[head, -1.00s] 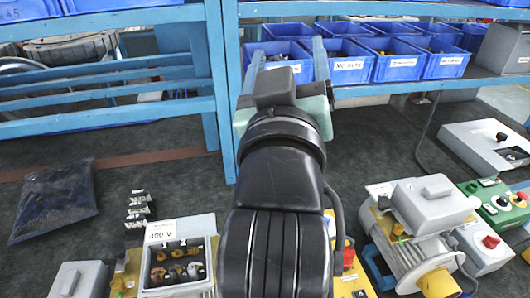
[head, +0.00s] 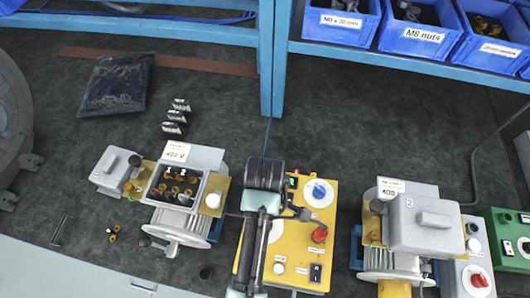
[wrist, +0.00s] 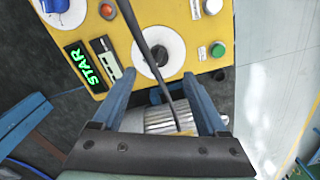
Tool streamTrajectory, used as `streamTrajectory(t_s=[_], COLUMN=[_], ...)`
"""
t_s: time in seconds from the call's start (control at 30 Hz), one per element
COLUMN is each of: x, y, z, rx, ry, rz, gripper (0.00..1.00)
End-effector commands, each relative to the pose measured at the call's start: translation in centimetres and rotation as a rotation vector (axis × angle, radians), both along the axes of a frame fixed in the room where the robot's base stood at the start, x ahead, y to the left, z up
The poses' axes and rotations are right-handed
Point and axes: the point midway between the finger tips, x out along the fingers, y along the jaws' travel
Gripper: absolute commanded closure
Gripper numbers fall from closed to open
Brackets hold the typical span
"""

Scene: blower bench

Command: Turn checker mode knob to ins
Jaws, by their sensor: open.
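The yellow checker panel (head: 300,215) stands in the middle of the bench. A blue knob (head: 319,192) sits on a white dial near its top right; it also shows, cut off, in the wrist view (wrist: 56,5). A second white dial with a dark centre (wrist: 158,56) lies just beyond my fingertips in the wrist view. My gripper (wrist: 159,82) is open, with its fingers either side of a dark cable. It appears empty. My arm hides part of the panel in the head view. I cannot read any knob labels or settings.
A green display (wrist: 83,66) reads "STAR". Motors stand to the left (head: 180,205) and right (head: 420,228) of the panel. Blue bins (head: 420,38) stand behind.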

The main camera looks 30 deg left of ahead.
Motion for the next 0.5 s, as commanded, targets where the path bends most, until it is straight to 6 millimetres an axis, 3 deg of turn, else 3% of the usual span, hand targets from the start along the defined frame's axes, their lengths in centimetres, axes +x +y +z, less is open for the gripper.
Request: streamTrajectory(t_s=[0.2,0.5], x=[-0.1,0.1], y=[0.0,0.0], z=[-4.3,-7.0], rx=[-0.001,0.001], ry=[0.002,-0.002], rz=[0.000,-0.002], gripper=[0.24,0.24])
